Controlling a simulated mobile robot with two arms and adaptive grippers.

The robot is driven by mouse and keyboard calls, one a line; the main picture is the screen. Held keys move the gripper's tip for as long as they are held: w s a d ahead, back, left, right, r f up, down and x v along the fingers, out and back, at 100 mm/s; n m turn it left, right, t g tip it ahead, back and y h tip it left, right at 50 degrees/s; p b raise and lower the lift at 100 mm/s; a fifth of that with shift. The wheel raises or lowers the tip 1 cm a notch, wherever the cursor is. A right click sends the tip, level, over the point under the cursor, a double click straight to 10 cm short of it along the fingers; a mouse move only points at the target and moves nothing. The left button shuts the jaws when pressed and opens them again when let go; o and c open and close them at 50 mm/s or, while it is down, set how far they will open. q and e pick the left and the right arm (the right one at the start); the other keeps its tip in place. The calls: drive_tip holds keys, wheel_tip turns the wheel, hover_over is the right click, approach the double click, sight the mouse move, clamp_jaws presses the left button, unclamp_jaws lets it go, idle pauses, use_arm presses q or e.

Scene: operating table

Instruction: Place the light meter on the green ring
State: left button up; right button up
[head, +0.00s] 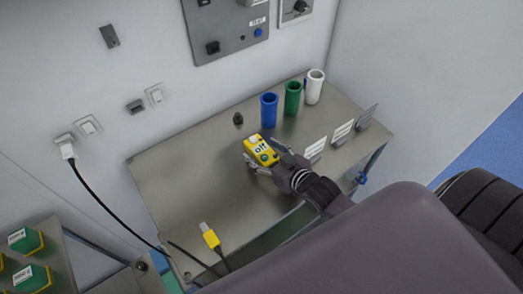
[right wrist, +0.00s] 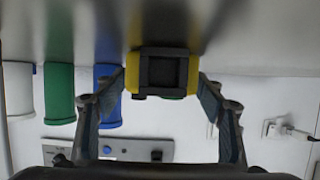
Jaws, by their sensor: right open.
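The light meter appears to be the small yellow device (head: 264,157) with a pale dome and an "off" marking, standing on the metal table. In the right wrist view its yellow body (right wrist: 132,77) with a dark square plate lies between my fingers. My right gripper (head: 262,166) is open around the device, with one finger at each side (right wrist: 162,88); I cannot tell whether they touch it. A green cylinder (head: 292,98) stands upright behind; I see no separate green ring. My left gripper is not in view.
A blue cylinder (head: 269,110) and a white one (head: 314,87) flank the green one. A small black knob (head: 238,118) stands left of them. Label cards (head: 342,132) stand at the right. A yellow plug (head: 210,237) lies near the front. The table's left part (head: 180,170) is clear.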

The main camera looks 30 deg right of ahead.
drive_tip(key=shift+w+f, duration=0.15)
drive_tip(key=shift+w, duration=0.2)
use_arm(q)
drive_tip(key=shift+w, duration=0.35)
use_arm(e)
drive_tip(key=c, duration=0.8)
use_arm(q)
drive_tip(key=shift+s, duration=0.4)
use_arm(e)
drive_tip(key=c, duration=0.7)
drive_tip(key=shift+c, duration=0.2)
